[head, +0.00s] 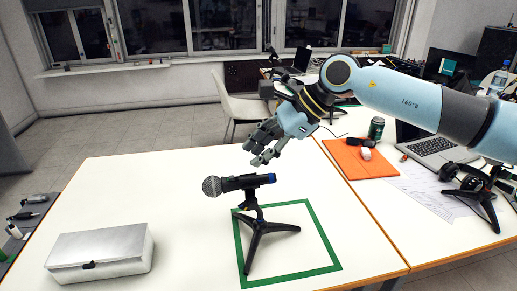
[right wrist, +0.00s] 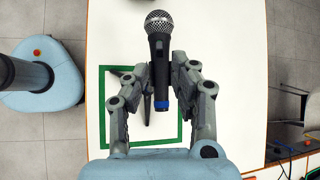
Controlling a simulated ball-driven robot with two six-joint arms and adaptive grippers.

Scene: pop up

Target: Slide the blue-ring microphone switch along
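A black microphone (head: 240,183) with a grey mesh head and a blue ring at its tail lies level on a small black tripod stand (head: 264,232). The stand stands within a green square outline (head: 327,246) on the white table. The microphone also shows in the right wrist view (right wrist: 159,60), its head pointing up in the picture. My right gripper (head: 258,158) is above the microphone, apart from it in the head view. In the right wrist view its fingers (right wrist: 160,82) are spread on either side of the microphone body. My left gripper is not in view.
A silver case (head: 100,250) sits at the table's front left.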

